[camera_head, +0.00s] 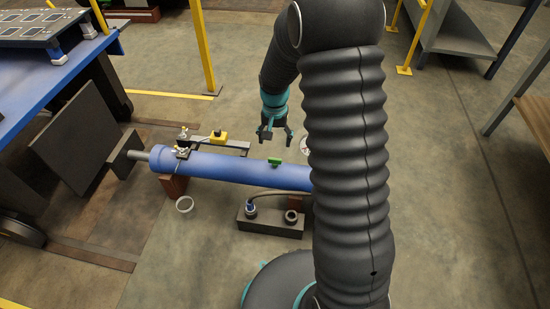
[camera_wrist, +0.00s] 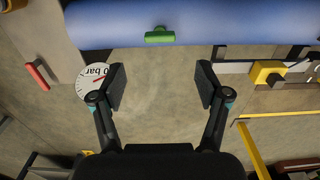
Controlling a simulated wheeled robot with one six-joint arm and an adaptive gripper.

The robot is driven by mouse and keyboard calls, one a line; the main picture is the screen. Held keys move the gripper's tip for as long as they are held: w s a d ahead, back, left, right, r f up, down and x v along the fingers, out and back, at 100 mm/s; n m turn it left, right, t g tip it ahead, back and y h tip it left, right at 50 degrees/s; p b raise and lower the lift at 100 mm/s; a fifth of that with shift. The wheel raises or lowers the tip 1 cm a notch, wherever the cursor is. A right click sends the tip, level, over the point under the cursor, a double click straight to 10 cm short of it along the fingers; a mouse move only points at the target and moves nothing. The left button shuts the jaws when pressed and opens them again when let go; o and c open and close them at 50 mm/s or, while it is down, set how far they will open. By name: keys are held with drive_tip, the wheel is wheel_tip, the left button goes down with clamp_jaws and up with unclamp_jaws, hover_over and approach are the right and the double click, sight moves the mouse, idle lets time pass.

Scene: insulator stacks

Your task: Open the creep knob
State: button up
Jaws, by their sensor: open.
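My gripper (camera_head: 277,134) is open and empty, pointing down beyond the blue cylinder (camera_head: 230,168) in the head view. In the wrist view its two fingers (camera_wrist: 161,84) stand wide apart over bare floor. I cannot tell from the frames which part is called the creep knob; the green one and a red handle (camera_wrist: 37,75) are both visible.
A round gauge (camera_wrist: 93,78) lies close to the left finger in the wrist view. A yellow box (camera_head: 218,137) is mounted beside the cylinder. A dark block with a hose (camera_head: 270,222) stands in front of it. A blue table (camera_head: 50,75) is at left.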

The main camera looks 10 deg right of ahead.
sight(275, 159)
wheel_tip(275, 159, down, 9)
drive_tip(key=shift+f+b, duration=0.15)
drive_tip(key=shift+b, duration=0.3)
drive_tip(key=c, duration=1.2)
